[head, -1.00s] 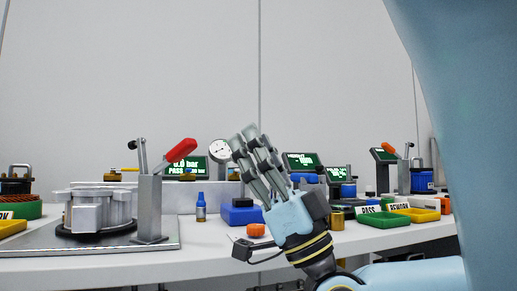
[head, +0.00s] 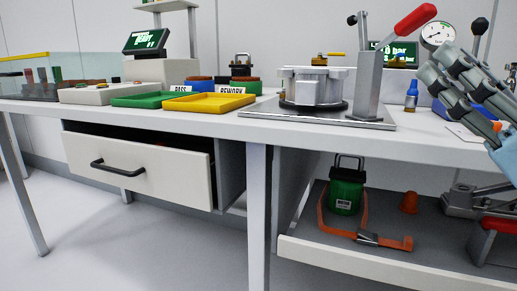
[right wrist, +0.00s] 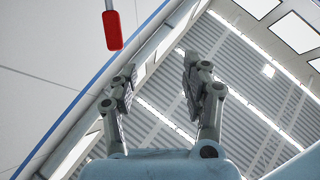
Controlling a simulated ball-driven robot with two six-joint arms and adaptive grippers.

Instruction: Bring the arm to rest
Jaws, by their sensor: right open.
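My right gripper (head: 468,90) shows at the right edge of the head view, raised in front of the bench's right part, with its fingers pointing up and left. In the right wrist view its two fingers (right wrist: 158,85) stand apart with nothing between them, and the ceiling shows behind. A red lever handle (right wrist: 112,30) hangs into the top of that view, apart from the fingers. My left gripper is in neither view.
The grey stator housing (head: 313,88) sits on a metal plate beside a red-handled clamp (head: 370,85). Green (head: 140,100) and yellow (head: 208,103) trays lie left of it. A drawer (head: 135,165) stands partly open below. A lower shelf holds a green container (head: 346,190).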

